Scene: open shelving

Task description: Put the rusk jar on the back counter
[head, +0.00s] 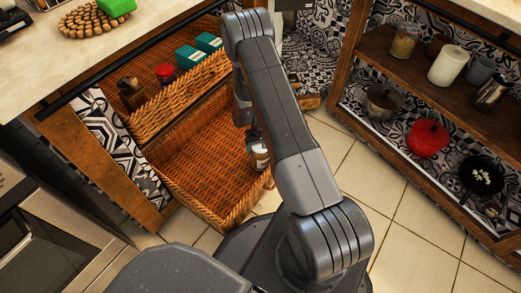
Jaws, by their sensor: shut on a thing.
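My gripper (252,136) points down over the right side of the lower wicker basket. It is shut on a small jar (260,159) with a pale body, seen just below the fingers; my arm hides part of it. I take this as the rusk jar, though its contents are too small to read. A pale countertop (42,62) runs across the upper left, above the baskets; I cannot tell if it is the back counter.
The lower wicker basket (190,165) looks otherwise empty. The upper basket (180,98) holds teal boxes, a red-lidded jar and a dark bottle. On the counter are a beaded trivet (92,20) and a green block. Open shelves (440,80) at right hold jars, cups and pots.

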